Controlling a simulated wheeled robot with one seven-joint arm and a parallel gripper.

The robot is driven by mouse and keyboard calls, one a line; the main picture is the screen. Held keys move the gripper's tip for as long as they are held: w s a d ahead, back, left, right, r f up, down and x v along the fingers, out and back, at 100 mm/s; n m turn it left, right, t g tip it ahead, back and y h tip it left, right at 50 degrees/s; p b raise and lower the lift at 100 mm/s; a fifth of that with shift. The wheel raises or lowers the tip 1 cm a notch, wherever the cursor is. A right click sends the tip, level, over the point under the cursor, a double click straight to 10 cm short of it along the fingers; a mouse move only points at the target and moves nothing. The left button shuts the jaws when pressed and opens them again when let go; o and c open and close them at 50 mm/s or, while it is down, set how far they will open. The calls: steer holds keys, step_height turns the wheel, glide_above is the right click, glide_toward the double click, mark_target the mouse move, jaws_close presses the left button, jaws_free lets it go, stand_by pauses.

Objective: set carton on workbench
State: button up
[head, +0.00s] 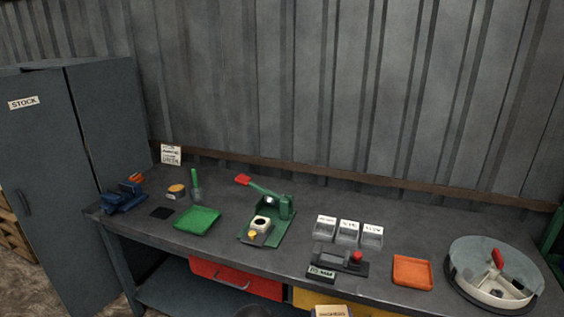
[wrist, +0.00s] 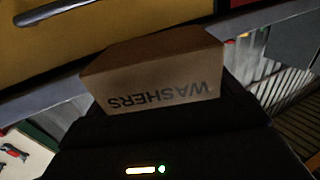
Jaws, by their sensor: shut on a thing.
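The carton (wrist: 152,72) is a brown box marked WASHERS, upside down in the wrist view. My gripper (wrist: 165,118) is shut on it; the fingertips are mostly hidden. In the head view only the carton's labelled top edge (head: 330,311) shows at the bottom edge, in front of the workbench and its drawers. The workbench (head: 415,240) is a long dark grey top against the corrugated wall, above the carton in the picture.
A red drawer (head: 235,278) and yellow drawer (wrist: 75,30) are below.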

steer(key=shift+s, duration=0.5)
steer(key=shift+s+r, duration=0.85)
steer(key=shift+r, duration=0.2)
steer(key=shift+s+r, duration=0.1)
steer(key=shift+r, duration=0.3)
steer(key=shift+a+f, duration=0.1)
steer(key=shift+s+f, duration=0.2)
steer(key=shift+f, duration=0.15)
steer(key=s+f, duration=0.4)
steer(key=shift+f, duration=0.3)
